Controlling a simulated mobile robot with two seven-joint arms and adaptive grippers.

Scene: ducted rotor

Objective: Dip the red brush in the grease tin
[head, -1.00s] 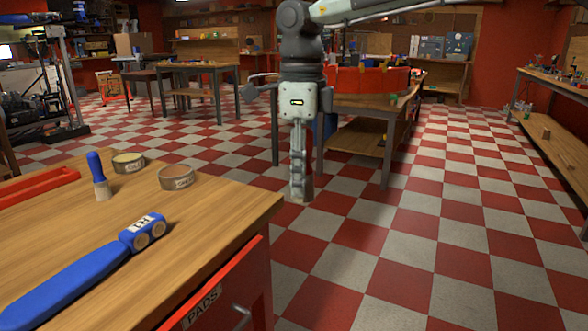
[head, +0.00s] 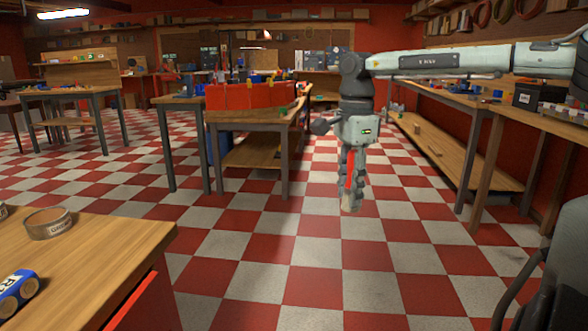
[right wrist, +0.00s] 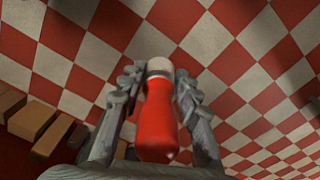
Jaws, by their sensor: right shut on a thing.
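The red brush shows in the right wrist view (right wrist: 157,122), its red handle between the fingers of my right gripper (head: 352,188) and its pale head pointing away from the palm. In the head view its pale tip (head: 350,206) hangs below the fingers, with a little red between them. My right gripper is shut on it, pointing down over open floor, well right of the wooden workbench. A second tin is cut off at the left edge. My left gripper is out of view.
Another bench (head: 478,100) lines the right wall. The checkered floor between is clear.

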